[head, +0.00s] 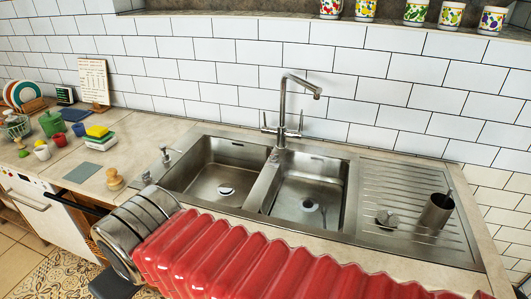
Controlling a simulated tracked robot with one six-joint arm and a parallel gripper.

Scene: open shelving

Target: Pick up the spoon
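I cannot make out a spoon for certain. A metal cup (436,212) stands on the ribbed drainboard to the right of the sink. A thin dark handle (449,193) sticks up out of it; its lower part is hidden inside, so I cannot tell whether it is a spoon. My gripper's fingers do not show in the head view.
A double steel sink (268,196) with a tall tap (283,110) lies in the middle. A small metal plug (387,219) sits on the drainboard. Green pot (52,124), yellow sponge (97,131) and cups are at left. A red ribbed form (250,262) covers the lower foreground.

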